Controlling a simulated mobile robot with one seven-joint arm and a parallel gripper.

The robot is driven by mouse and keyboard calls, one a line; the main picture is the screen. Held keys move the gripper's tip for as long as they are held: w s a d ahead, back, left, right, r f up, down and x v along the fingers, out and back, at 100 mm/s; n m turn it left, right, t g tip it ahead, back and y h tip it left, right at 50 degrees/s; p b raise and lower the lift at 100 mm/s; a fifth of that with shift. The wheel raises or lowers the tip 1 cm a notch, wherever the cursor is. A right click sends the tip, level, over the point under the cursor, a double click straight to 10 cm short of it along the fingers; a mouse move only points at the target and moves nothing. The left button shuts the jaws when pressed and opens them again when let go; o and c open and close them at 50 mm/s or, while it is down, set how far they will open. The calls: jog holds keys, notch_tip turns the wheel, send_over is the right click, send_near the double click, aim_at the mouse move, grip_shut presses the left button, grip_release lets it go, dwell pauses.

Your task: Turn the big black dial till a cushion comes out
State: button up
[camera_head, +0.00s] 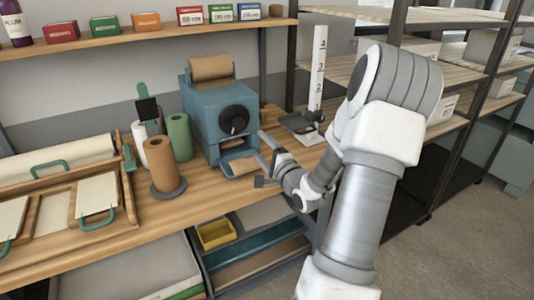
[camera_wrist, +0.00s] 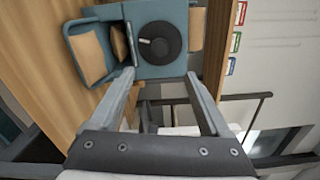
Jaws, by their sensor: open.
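The big black dial (camera_head: 234,120) is on the front of a blue box-shaped machine (camera_head: 203,107) on the wooden bench. A brown paper roll (camera_head: 211,68) sits on top of the machine. A blue tray (camera_head: 232,149) at the machine's lower front holds something tan, perhaps paper or a cushion. My gripper (camera_head: 262,160) is in front of the machine, below and right of the dial. In the wrist view the dial (camera_wrist: 159,43) is beyond the open, empty fingers (camera_wrist: 160,78). The fingers appear apart from the dial.
Brown and green rolls (camera_head: 161,164) stand left of the machine. A white upright scale (camera_head: 317,70) stands to its right. Wooden trays with green handles (camera_head: 98,202) lie at the left. A shelf with small boxes (camera_head: 146,21) runs above.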

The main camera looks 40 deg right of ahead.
jog(key=shift+v, duration=1.45)
